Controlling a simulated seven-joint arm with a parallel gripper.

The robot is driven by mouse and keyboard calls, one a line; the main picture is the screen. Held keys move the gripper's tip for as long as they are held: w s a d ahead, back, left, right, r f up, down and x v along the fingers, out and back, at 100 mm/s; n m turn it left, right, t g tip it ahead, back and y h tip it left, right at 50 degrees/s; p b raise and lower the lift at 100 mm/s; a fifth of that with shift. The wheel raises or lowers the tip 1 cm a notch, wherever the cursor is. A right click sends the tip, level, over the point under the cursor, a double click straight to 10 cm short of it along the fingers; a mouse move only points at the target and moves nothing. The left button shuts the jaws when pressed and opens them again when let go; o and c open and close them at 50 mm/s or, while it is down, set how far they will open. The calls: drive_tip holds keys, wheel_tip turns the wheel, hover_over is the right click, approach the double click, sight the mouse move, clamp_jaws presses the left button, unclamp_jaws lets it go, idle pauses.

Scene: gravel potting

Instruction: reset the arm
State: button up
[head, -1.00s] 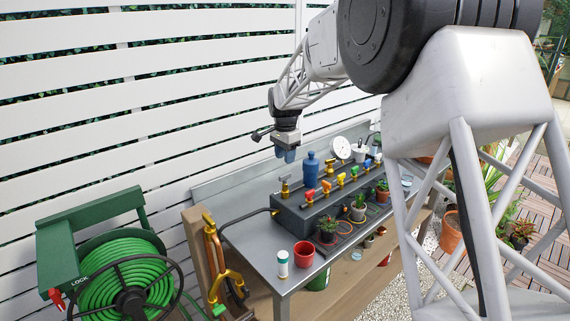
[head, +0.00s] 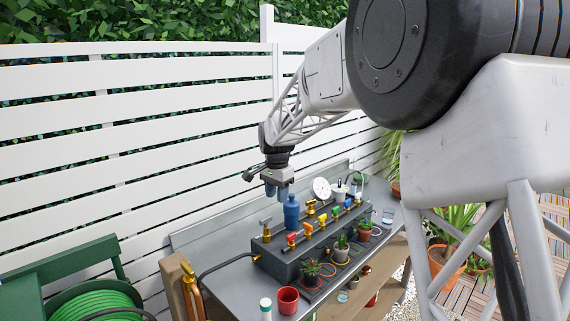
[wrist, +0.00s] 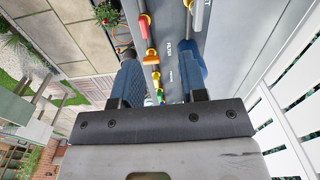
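No held object shows between the fingers. Through the gap the dark manifold box (wrist: 176,45) with its coloured valves shows below. The blue bottle stands upright on the bench in the head view.
The metal bench (head: 225,275) carries the manifold box, small potted plants (head: 311,268), a red pot (head: 288,298) and a white round dial (head: 321,189). A green hose reel (head: 95,300) is at lower left. A white slatted fence (head: 130,130) stands behind.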

drive_tip(key=s+d+r+n, duration=0.1)
drive_tip(key=s+d+r, duration=0.1)
drive_tip(key=s+d, duration=0.45)
drive_tip(key=s+d+r+n+t, duration=0.1)
drive_tip(key=s+d+r+n, duration=0.15)
drive_tip(key=s, duration=0.75)
drive_tip(key=s+d+r+n, duration=0.1)
drive_tip(key=s+d+r, duration=0.1)
drive_tip(key=s+d, duration=0.55)
drive_tip(key=s+d+f+n, duration=0.1)
drive_tip(key=s+d+f, duration=0.1)
drive_tip(key=s, duration=1)
drive_tip(key=s+d+f+n+t, duration=0.1)
drive_tip(key=s+d+f+n, duration=0.1)
drive_tip(key=s, duration=1.1)
wheel_tip(320, 180, down, 2)
drive_tip(key=shift+d, duration=0.5)
